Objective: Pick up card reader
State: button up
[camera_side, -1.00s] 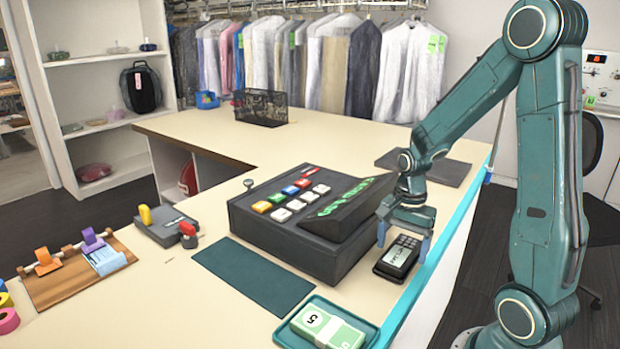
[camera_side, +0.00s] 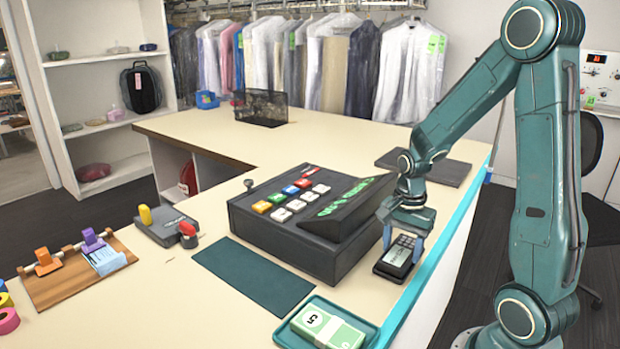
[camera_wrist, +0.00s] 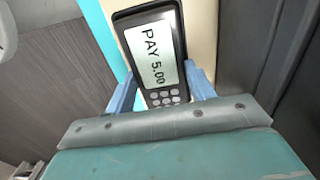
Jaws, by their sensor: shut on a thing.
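The card reader (camera_side: 400,252) is a small black device with a keypad and a pale screen. In the wrist view the card reader (camera_wrist: 154,55) shows "PAY 5.00" on its screen. My gripper (camera_side: 401,244) is above it near the counter's right edge, with its fingers down at the reader's sides. In the wrist view the blue fingers of my gripper (camera_wrist: 160,92) press on both sides of the reader near its keypad. A dark base lies under the reader; I cannot tell whether the reader is clear of it.
The dark cash register (camera_side: 310,225) stands just left of the reader. A green tray (camera_side: 290,341) with a banknote bundle (camera_side: 327,328) is in front. A dark mat (camera_side: 253,275) lies left of that. A flat dark pad (camera_side: 447,172) lies behind my gripper.

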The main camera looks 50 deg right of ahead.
jog(key=shift+r, duration=0.2)
notch_tip(320, 180, up, 20)
jog(key=shift+f, duration=0.15)
dwell(0.6)
dwell(0.6)
notch_tip(320, 180, up, 5)
send_over(401, 250)
dwell(1.0)
